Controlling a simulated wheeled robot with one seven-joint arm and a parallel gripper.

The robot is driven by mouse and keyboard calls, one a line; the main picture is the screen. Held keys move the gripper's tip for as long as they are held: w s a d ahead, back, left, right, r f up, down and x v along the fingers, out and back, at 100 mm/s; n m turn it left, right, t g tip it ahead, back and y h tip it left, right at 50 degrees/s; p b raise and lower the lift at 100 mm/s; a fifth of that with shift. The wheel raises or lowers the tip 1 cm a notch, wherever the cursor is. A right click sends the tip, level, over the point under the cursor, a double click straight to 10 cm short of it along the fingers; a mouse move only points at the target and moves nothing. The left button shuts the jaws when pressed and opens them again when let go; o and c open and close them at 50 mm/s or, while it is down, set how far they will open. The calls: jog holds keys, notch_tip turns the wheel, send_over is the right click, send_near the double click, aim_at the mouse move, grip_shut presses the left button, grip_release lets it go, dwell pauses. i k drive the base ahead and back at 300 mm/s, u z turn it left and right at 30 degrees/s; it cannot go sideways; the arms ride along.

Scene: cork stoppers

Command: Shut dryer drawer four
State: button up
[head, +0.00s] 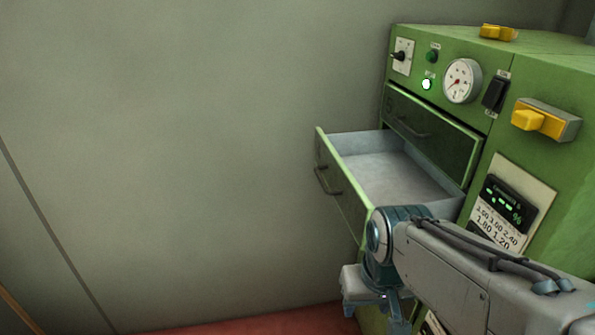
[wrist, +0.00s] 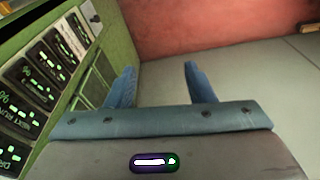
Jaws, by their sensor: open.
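The green dryer (head: 560,90) stands at the right in the head view. One drawer (head: 345,200) is pulled well out to the left; its tray inside looks pale and empty, and its front carries a dark handle (head: 325,181). I cannot read its number. A closed drawer (head: 425,130) sits above it. My gripper (wrist: 162,84) is open and empty, with its two blue fingers apart in the wrist view. In the head view it hangs low, below the open drawer and apart from its handle; my arm hides the drawer's lower right part.
A display label (head: 505,205) is beside the drawers. The grey wall (head: 180,150) and red floor (head: 250,318) left of the drawer are clear.

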aim_at(363, 171)
jog(key=z, duration=0.45)
jog(key=k, duration=1.05)
jog(key=u, duration=0.65)
jog(key=i, duration=1.3)
